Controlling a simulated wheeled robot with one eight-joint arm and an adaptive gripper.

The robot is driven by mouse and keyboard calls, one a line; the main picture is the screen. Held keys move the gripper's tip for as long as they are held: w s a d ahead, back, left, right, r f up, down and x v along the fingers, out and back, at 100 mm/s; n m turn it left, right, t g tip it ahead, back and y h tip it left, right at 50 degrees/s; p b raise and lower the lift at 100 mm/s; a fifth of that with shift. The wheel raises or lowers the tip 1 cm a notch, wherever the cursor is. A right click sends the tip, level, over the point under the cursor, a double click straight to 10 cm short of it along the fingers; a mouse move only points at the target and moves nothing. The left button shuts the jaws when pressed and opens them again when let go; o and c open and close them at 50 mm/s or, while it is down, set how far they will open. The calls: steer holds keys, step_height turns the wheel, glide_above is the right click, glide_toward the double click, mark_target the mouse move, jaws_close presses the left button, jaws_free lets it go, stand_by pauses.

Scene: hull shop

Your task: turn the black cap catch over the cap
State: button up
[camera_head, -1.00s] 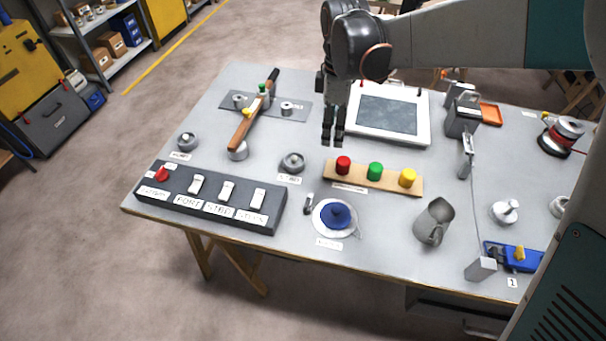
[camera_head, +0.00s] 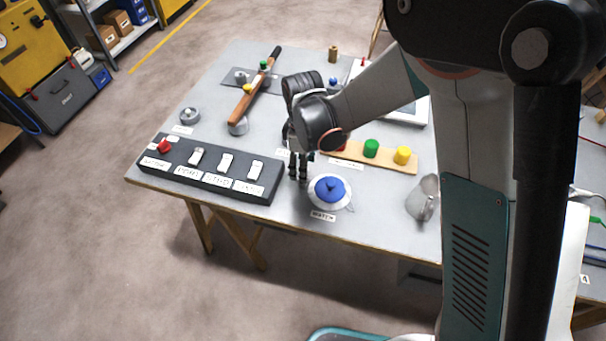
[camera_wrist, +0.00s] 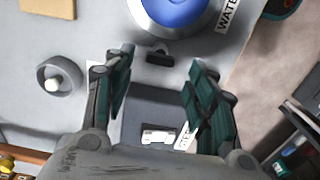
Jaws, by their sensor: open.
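The blue cap (camera_head: 329,188) sits in a white round rim on the bench, with a WATER label in front. It also shows at the top of the wrist view (camera_wrist: 172,12). The small black cap catch (camera_wrist: 160,56) is beside the rim, apart from the blue cap and not over it. In the head view my gripper hides most or all of it. My gripper (camera_head: 298,178) points down just left of the cap. In the wrist view my gripper (camera_wrist: 158,64) is open, and the catch shows between its fingertips, with nothing held.
A dark switch panel (camera_head: 212,171) with a red knob and white rockers lies close to the left. Behind stands a wooden strip (camera_head: 352,154) with coloured buttons. A grey jug (camera_head: 422,198) stands to the right. A round grey knob (camera_wrist: 60,78) shows in the wrist view.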

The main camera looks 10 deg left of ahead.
steer(key=shift+f+b, duration=0.4)
steer(key=shift+f, duration=1.6)
steer(key=shift+c, duration=0.3)
steer(key=c, duration=1)
